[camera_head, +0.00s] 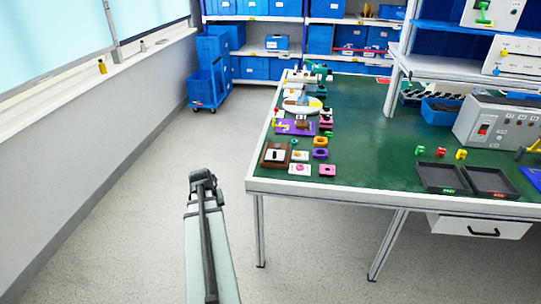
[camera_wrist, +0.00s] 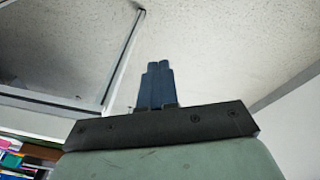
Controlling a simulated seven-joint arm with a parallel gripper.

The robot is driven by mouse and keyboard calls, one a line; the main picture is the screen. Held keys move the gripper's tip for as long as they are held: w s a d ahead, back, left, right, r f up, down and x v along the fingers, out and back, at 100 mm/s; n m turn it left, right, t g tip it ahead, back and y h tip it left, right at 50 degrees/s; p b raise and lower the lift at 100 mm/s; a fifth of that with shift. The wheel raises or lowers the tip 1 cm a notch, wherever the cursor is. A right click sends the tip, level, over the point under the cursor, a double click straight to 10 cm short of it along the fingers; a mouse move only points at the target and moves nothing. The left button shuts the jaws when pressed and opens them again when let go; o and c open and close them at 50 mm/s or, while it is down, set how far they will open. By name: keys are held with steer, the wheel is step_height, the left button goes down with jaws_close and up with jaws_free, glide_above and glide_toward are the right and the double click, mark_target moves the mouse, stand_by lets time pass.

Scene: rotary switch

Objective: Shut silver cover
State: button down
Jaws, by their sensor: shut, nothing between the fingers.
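In the wrist view my gripper (camera_wrist: 157,66) has its two dark fingers together, with nothing between them. Behind the fingers there is only a pale speckled surface and a grey frame. In the head view my arm hangs left of the green table (camera_head: 375,125), over open floor and apart from it. I cannot make out a silver cover for certain. A brown block with a white plate and a dark knob (camera_head: 275,155) sits at the table's near left corner. A grey control box with a red switch (camera_head: 497,122) stands at the table's right side.
Several small coloured parts line the table's left edge, including a purple piece (camera_head: 295,128). Two dark trays (camera_head: 443,178) lie near the front edge. A shelf (camera_head: 465,66) rises at the right. A wall (camera_head: 90,130) runs along the left. The table's middle is clear.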

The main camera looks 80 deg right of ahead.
steer(key=s+d+r+m+g+h, duration=0.15)
steer(key=s+d+r+m, duration=0.35)
steer(key=r, duration=0.5)
steer(key=s+d+r+m+g+h, duration=0.1)
steer(key=s+d+r+m+h, duration=0.15)
steer(key=s+d+r, duration=0.5)
steer(key=m+g, duration=0.2)
steer(key=m, duration=1.2)
glide_toward(276, 159)
steer(key=f, duration=0.1)
steer(key=s+a+f, duration=0.1)
steer(key=f, duration=0.1)
steer(key=shift+s+a+f+y, duration=0.15)
steer(key=shift+s+y, duration=0.25)
steer(key=d, duration=0.3)
steer(key=shift+f, duration=0.1)
steer(key=shift+s+d, duration=0.1)
steer(key=shift+d, duration=0.45)
steer(key=d, duration=0.8)
steer(key=shift+d, duration=0.35)
